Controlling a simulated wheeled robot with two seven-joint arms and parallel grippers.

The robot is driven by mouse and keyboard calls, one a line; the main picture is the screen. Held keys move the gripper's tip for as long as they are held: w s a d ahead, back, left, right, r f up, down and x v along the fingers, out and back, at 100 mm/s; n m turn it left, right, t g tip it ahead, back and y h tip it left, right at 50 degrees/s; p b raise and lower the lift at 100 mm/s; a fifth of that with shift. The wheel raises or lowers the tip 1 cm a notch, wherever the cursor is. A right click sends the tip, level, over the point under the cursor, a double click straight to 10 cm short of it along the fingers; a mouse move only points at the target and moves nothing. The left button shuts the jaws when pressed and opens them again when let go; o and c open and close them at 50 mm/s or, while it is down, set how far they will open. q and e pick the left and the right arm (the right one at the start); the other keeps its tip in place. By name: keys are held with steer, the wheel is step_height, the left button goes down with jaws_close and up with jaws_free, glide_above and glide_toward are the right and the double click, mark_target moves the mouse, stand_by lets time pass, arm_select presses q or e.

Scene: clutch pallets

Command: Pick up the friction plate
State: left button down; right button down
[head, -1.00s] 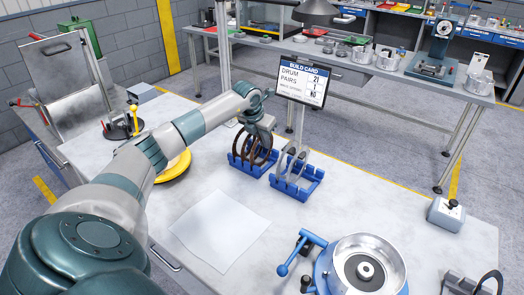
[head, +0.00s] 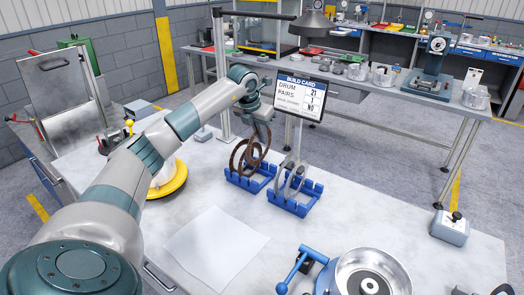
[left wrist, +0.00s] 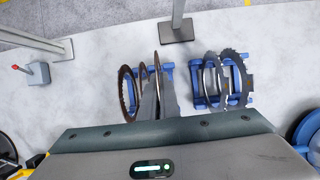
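Brown ring-shaped friction plates (head: 237,156) stand on edge at the left blue rack (head: 232,179). They also show in the left wrist view (left wrist: 126,92). My left gripper (head: 259,138) points down over this rack. In the left wrist view its fingers (left wrist: 158,92) are close together, with one brown plate (left wrist: 157,66) edge-on between them. That plate appears gripped and sits higher than the others; its lower edge is hidden. Grey steel plates (head: 292,182) stand in the right blue rack (head: 303,208). My right gripper is not in view.
A build card screen (head: 300,95) stands behind the racks. A white sheet (head: 215,245) lies in front. A yellow round base (head: 168,184) is left.

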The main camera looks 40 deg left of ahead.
arm_select(q)
steer(key=shift+r, duration=1)
steer(key=shift+d, duration=0.1)
